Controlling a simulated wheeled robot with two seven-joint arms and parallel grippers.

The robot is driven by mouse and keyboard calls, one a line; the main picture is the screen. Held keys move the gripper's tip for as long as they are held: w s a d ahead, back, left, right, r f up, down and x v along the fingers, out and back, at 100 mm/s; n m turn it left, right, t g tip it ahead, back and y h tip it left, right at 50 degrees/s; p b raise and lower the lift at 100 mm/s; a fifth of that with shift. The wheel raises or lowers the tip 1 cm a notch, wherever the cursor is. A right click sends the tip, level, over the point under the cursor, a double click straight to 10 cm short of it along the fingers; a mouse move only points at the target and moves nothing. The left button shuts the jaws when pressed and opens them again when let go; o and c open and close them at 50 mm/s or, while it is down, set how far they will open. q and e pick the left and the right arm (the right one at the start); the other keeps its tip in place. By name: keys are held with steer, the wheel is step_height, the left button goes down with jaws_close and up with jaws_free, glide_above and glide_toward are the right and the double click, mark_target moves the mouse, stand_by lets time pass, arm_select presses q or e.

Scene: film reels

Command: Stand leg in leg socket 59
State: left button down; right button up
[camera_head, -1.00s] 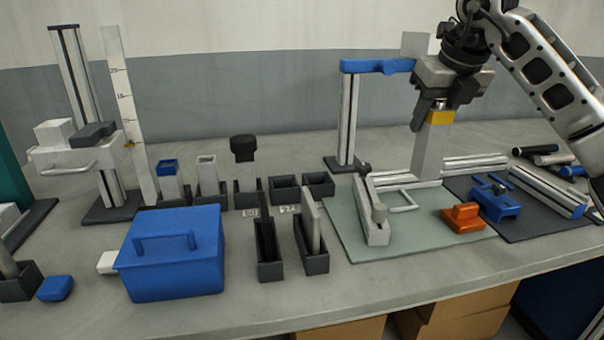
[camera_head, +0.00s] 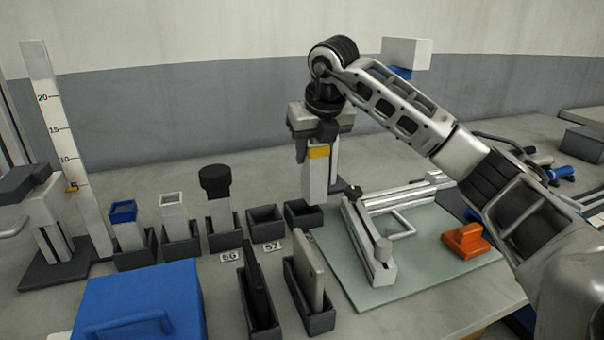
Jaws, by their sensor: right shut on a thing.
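My right gripper (camera_head: 318,150) is shut on the leg (camera_head: 315,182), a pale upright block with a yellow band at its top. The leg hangs upright, with its lower end in front of the back rim of the rightmost dark socket (camera_head: 303,217) in the picture. I cannot tell how high it is above that socket. Another empty dark socket (camera_head: 266,225) stands just left of it. Two small number tags lie in front, one reading about 56 (camera_head: 231,257) and one about 57 (camera_head: 273,246); I see no legible 59. My left gripper is out of view.
Sockets to the left hold a black-capped post (camera_head: 216,185), a white post (camera_head: 175,217) and a blue-topped post (camera_head: 125,224). Two slotted holders (camera_head: 318,322) with upright plates stand in front. A metal fixture (camera_head: 369,245) and orange block (camera_head: 466,240) lie on the green mat (camera_head: 430,270).

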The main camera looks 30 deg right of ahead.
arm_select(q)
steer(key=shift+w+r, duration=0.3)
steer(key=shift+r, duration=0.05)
arm_select(e)
step_height(320, 180, down, 6)
steer(key=w+a, duration=0.1)
steer(key=shift+w+a+r, duration=0.2)
steer(key=shift+w+a, duration=0.1)
steer(key=shift+w, duration=0.1)
steer(key=shift+f, duration=0.2)
steer(key=o, duration=1.1)
steer(key=shift+o, duration=0.2)
